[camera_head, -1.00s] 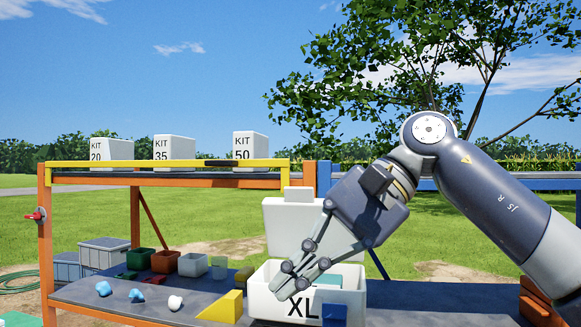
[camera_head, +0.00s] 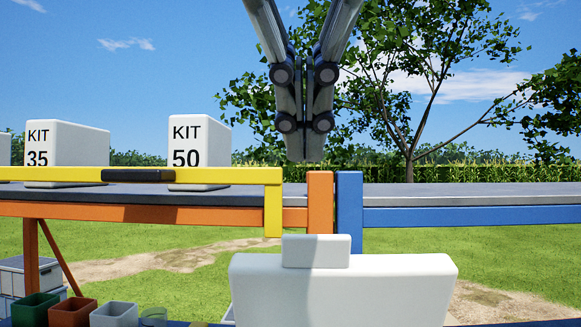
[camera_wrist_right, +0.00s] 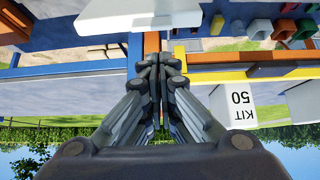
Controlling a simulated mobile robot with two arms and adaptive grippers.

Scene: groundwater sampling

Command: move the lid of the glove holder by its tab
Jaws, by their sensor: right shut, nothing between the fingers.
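The white lid (camera_head: 400,290) of the glove holder stands upright at the bottom centre of the head view. Its tab (camera_head: 316,251) is a small white block on the lid's top edge. My right gripper (camera_head: 305,158) points down above the tab, with a gap between them in the picture. Its fingers are together and empty. In the right wrist view, the fingertips (camera_wrist_right: 155,62) are also together, and a white panel that looks like the lid (camera_wrist_right: 150,14) is at the top. The holder's box is out of the head view. My left gripper is not in view.
A yellow bar (camera_head: 80,174) with a black handle (camera_head: 138,176) runs along the shelf at left, before boxes KIT 35 (camera_head: 85,145) and KIT 50 (camera_head: 203,160). An orange post (camera_head: 319,205) and a blue frame (camera_head: 460,216) stand behind the lid. Small bins (camera_head: 72,312) are lower left.

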